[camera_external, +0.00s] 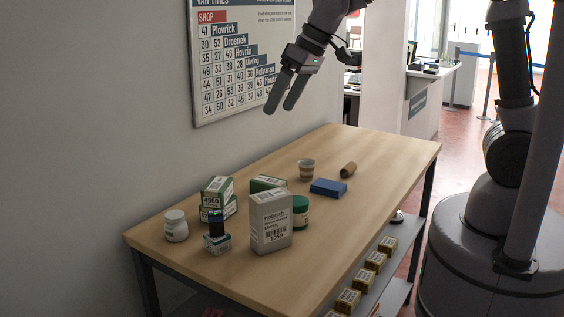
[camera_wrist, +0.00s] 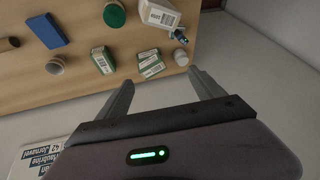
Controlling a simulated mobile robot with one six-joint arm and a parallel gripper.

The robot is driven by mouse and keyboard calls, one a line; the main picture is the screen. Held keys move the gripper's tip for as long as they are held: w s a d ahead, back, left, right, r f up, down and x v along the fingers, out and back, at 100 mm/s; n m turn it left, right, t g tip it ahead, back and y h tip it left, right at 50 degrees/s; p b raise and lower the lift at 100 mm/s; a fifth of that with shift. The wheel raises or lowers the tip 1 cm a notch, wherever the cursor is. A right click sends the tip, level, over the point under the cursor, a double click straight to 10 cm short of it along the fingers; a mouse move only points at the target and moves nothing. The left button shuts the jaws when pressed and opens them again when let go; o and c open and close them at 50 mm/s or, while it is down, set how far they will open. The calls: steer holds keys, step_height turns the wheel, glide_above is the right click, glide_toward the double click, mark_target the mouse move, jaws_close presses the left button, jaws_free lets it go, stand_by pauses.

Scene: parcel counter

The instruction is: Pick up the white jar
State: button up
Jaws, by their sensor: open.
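The white jar (camera_external: 176,226) stands upright on the wooden table near its left end, with a white lid. It also shows in the wrist view (camera_wrist: 181,57), close to the wall-side edge of the table. My gripper (camera_external: 278,108) is open and empty, high above the table and well apart from the jar. In the wrist view my gripper (camera_wrist: 165,85) has its two fingers spread, with nothing between them, and the jar lies beyond the fingertips.
Green-and-white boxes (camera_external: 217,194) stand right beside the jar, with a dark stamp-like item (camera_external: 216,232) in front. A tall white box (camera_external: 270,222), green-lidded jar (camera_external: 300,212), striped cup (camera_external: 306,170), blue box (camera_external: 328,187) and brown roll (camera_external: 348,170) stand farther right. The table's right end is clear.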

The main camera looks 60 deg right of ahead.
steer(key=w+a+f+n+p, duration=0.1)
steer(key=w+a+f+n, duration=0.15)
steer(key=w+a, duration=0.35)
steer(key=n+p, duration=0.2)
glide_toward(177, 214)
steer(key=shift+g, duration=0.4)
steer(key=b+x, duration=0.1)
steer(key=x, duration=0.2)
steer(key=b+x, duration=0.1)
steer(key=x, duration=0.1)
steer(key=shift+w+a+b, duration=0.25)
steer(key=shift+w+b, duration=0.1)
steer(key=shift+w, duration=0.05)
steer(key=b+x, duration=0.1)
steer(key=x, duration=0.5)
steer(key=shift+s+d+b, duration=0.1)
steer(key=shift+d+b, duration=0.1)
steer(key=shift+b, duration=0.2)
steer(key=shift+r, duration=0.1)
steer(key=c, duration=1.6)
